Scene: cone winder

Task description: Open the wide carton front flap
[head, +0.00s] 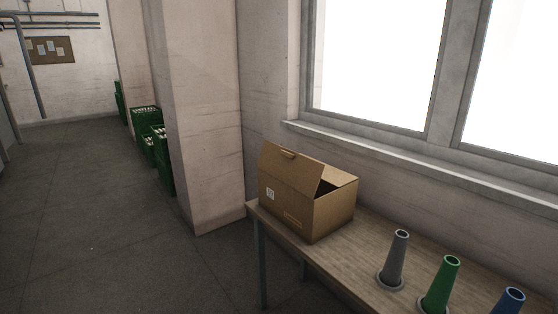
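A brown cardboard carton (326,214) stands on the far left end of a wooden table (358,249). A wide flap (288,168) stands raised along its front left side, with a small tab or slot near its top edge. Behind this flap, part of the carton's top is open and dark inside. A lighter panel or flap shows at the right of the opening; I cannot tell how it is folded. A white label and an orange print mark the carton's front side. Neither of my grippers is in view.
Grey (396,260), green (441,284) and blue (509,303) cones stand on the table to the carton's right. A wall with a window ledge (400,160) runs behind the table. Green crates (162,160) stand by a pillar at left. The floor at left is clear.

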